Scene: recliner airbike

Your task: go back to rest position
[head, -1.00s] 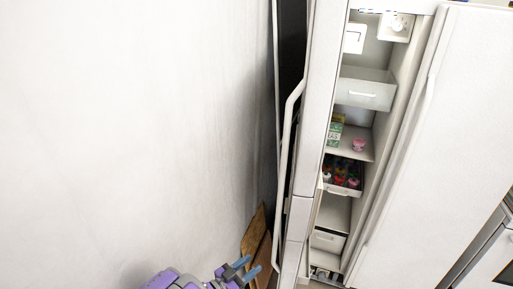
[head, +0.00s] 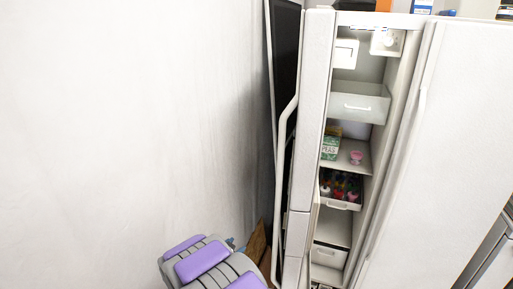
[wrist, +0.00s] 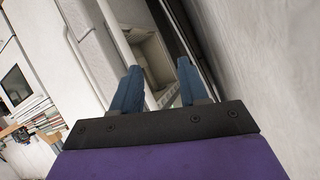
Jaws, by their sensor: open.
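My purple and grey arm is at the bottom of the head view, in front of the white wall and left of the open fridge (head: 316,110). My gripper (wrist: 158,90) shows in the wrist view with its two blue fingers apart and nothing between them. In the head view the gripper is mostly hidden behind my arm; only a bit of blue shows near the wall's foot. The fridge door (head: 290,120) stands open at the left of the lit compartment.
The fridge holds a green box (head: 331,146), a pink cup (head: 356,157), a drawer (head: 358,104) and a bin of colourful items (head: 340,190). A white wall (head: 130,110) fills the left. A brown board (head: 257,243) leans low by the door. Books (wrist: 38,118) show in the wrist view.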

